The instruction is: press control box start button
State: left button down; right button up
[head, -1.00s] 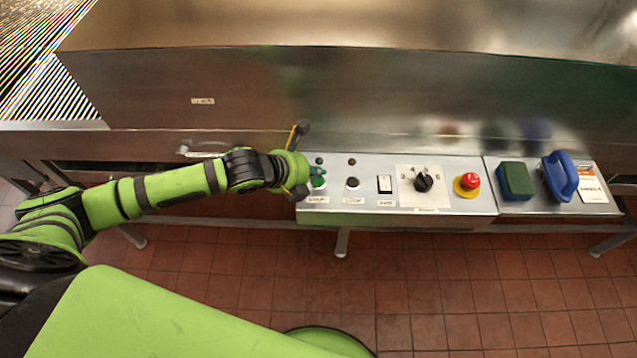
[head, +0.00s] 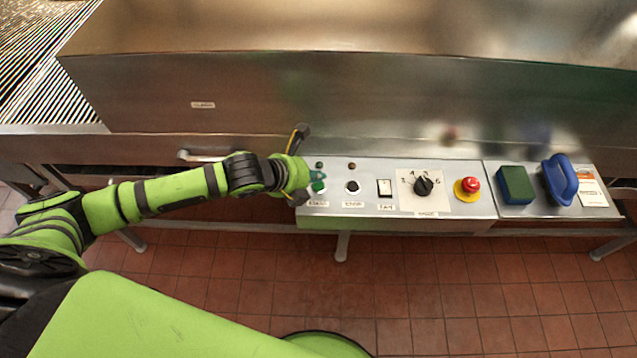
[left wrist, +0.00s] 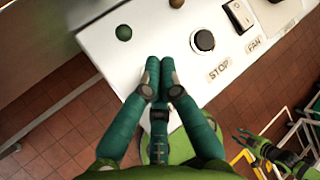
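The control box (head: 300,208) has a pale sloped panel with a row of controls. The green start button (head: 318,187) is at its left end, below a dark green lamp (head: 319,165). My left gripper (head: 319,176) is over that end, its teal fingertips right at the button in the head view; I cannot tell whether they touch it. In the left wrist view the fingers (left wrist: 163,80) are together with nothing between them, and they hide the start button. The black stop button (left wrist: 204,40) is just right of them. A small green and black shape there looks like my right gripper (left wrist: 268,152).
Right of the stop button are a fan switch (head: 385,187), a black dial (head: 423,184) and a red emergency button (head: 468,187). A green sponge block (head: 515,182) and a blue-handled tool (head: 560,179) lie farther right. A steel machine wall (head: 300,100) rises behind.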

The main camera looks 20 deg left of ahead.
pick_arm(q)
jog(key=shift+f, duration=0.15)
jog(key=shift+f, duration=0.25)
